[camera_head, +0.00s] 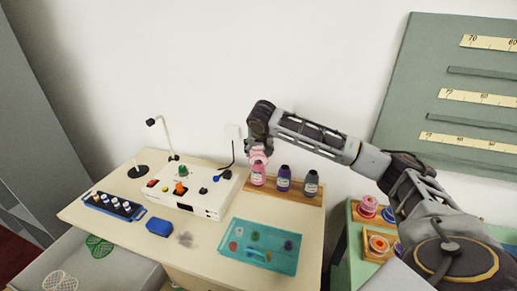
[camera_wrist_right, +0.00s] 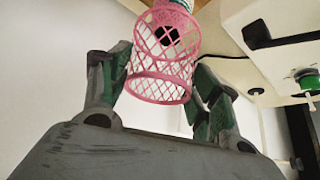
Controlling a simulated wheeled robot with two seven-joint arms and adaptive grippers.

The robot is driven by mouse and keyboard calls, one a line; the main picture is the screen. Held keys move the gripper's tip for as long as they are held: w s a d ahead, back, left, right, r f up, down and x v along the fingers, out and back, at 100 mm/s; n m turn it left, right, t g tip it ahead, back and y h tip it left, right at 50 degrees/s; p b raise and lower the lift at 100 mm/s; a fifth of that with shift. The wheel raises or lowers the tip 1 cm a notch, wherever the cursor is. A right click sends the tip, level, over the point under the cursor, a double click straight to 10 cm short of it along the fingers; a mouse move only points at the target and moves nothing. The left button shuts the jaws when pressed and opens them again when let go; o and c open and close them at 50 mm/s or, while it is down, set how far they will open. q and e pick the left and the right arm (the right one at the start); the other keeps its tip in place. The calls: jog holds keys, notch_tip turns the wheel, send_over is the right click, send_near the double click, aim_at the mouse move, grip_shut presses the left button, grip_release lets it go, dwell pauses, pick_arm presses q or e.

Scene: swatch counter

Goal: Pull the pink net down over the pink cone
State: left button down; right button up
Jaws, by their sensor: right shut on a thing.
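The pink cone (camera_head: 258,176) stands upright at the left end of a wooden rack, its label facing out. The pink net (camera_head: 258,156) is at its top, under my right gripper (camera_head: 260,148). In the right wrist view the net (camera_wrist_right: 160,75) is an open mesh tube between my two fingers, which are shut on it. Through the mesh I see a dark opening, seemingly the cone's tip, so the net appears to be around the cone's upper part. The cone's lower part is mostly hidden there. My left gripper is not in view.
A white control box (camera_head: 205,200) is to the left. A teal tray (camera_head: 235,260) lies in front, and a blue block (camera_head: 159,227) lies further left.

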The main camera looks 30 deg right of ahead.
aim_at(258, 165)
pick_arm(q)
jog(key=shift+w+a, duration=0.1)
pick_arm(e)
jog(key=shift+f, duration=0.3)
jog(key=shift+f, duration=1.4)
jog(key=shift+f+b, duration=0.4)
jog(key=shift+f, duration=1.95)
jog(key=shift+f+b, duration=0.3)
jog(key=shift+f, duration=0.15)
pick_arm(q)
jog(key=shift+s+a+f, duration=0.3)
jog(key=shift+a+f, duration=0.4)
pick_arm(e)
jog(key=shift+f, duration=0.1)
